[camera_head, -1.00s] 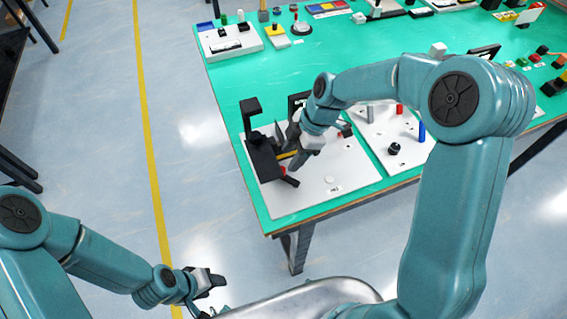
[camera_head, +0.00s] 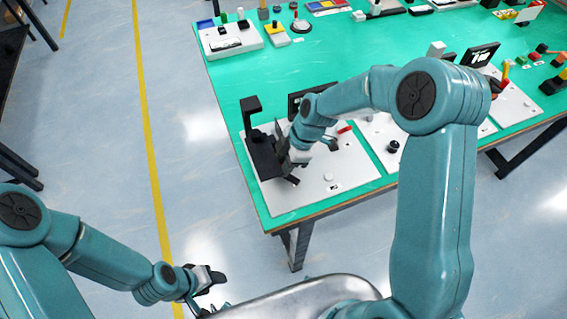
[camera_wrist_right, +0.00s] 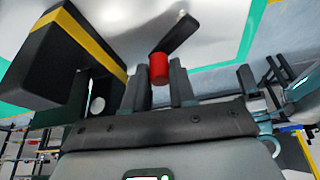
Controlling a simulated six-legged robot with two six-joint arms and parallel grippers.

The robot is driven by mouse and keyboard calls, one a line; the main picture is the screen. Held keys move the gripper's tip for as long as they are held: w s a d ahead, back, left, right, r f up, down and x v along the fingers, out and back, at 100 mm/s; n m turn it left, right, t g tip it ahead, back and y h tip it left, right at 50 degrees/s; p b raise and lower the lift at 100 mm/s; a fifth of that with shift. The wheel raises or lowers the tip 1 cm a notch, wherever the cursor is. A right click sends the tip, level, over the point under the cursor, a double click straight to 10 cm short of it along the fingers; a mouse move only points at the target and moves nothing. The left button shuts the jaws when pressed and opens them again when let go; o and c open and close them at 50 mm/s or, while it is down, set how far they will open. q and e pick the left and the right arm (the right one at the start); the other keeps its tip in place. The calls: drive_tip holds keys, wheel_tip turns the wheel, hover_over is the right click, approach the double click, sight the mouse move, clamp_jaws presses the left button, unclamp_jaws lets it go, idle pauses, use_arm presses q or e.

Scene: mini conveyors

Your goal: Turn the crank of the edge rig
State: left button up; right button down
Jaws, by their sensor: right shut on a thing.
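The edge rig (camera_head: 263,158) is a black upright on a white plate (camera_head: 300,199) at the table's near left corner. Its black body with a yellow stripe (camera_wrist_right: 99,37) shows in the right wrist view. The crank's dark arm (camera_wrist_right: 181,34) ends in a red knob (camera_wrist_right: 159,68). My right gripper (camera_wrist_right: 159,77) is shut on this knob, with one finger on each side. In the head view my right gripper (camera_head: 288,163) is beside the rig and hides the knob. My left gripper (camera_head: 208,278) is off the table at lower left; its finger gap is unclear.
A second white plate with a black knob (camera_head: 393,147) lies to the right of the rig. A dark upright panel (camera_head: 300,101) stands behind the rig. More rigs stand along the table's far side. Open green tabletop lies behind the panel.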

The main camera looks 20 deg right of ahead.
drive_tip(key=shift+w+d+f+m+b, duration=0.15)
drive_tip(key=shift+m+b, duration=0.15)
drive_tip(key=shift+b, duration=0.2)
drive_tip(key=shift+m+t, duration=0.3)
drive_tip(key=shift+r, duration=0.3)
drive_tip(key=c, duration=1.2)
unclamp_jaws()
drive_tip(key=shift+o, duration=1.3)
drive_tip(key=shift+d, duration=0.1)
drive_tip(key=b+v, duration=0.1)
drive_tip(key=v, duration=1.5)
drive_tip(key=shift+r+b, duration=0.15)
drive_tip(key=shift+b, duration=0.15)
